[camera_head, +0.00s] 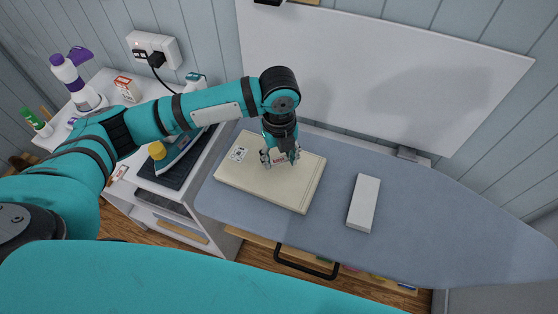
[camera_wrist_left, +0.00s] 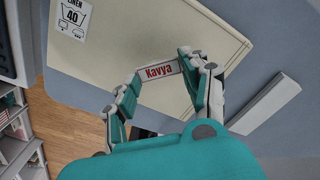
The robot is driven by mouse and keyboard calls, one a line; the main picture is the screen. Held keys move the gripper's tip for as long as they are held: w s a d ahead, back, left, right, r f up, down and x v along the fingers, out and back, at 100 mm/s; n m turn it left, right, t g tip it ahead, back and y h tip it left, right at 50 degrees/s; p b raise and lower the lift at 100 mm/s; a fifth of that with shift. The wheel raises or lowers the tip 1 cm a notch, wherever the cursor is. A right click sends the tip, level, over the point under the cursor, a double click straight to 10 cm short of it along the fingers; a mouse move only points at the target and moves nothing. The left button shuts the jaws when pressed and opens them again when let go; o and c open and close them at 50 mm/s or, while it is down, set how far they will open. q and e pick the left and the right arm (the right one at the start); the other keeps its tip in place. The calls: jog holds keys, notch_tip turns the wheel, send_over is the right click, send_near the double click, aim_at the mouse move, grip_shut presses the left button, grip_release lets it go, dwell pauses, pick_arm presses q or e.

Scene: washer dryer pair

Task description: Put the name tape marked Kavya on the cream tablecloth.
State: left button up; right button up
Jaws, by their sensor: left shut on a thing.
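The cream tablecloth (camera_head: 292,187) lies folded flat on the ironing board, and it also shows in the left wrist view (camera_wrist_left: 150,32). A white label reading LINEN 40 (camera_wrist_left: 73,18) is on one corner. My left gripper (camera_head: 280,160) is over the cloth, pointing down. In the left wrist view its fingers (camera_wrist_left: 160,78) are shut on the name tape (camera_wrist_left: 160,71), a small white strip with red letters reading Kavya. The tape is over the cloth; I cannot tell whether it touches it. My right gripper is not in view.
A white block (camera_head: 364,203) lies on the blue-grey ironing board (camera_head: 430,220), right of the cloth. An iron (camera_head: 180,145) stands on a dark mat on the white shelf unit at left. The board's right end is clear.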

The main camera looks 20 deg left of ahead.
aim_at(279, 162)
pick_arm(q)
notch_tip(279, 162, down, 3)
jog(key=shift+s+f+p, duration=0.1)
jog(key=shift+p, duration=0.35)
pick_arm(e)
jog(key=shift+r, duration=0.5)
pick_arm(q)
jog(key=shift+f, duration=0.3)
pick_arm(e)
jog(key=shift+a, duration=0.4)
pick_arm(q)
jog(key=shift+s+f, duration=0.3)
jog(key=shift+f, duration=0.1)
jog(key=shift+c, duration=0.3)
jog(key=o, duration=0.6)
jog(key=shift+f, duration=0.1)
jog(key=shift+o, duration=0.9)
jog(key=shift+w+f, duration=0.1)
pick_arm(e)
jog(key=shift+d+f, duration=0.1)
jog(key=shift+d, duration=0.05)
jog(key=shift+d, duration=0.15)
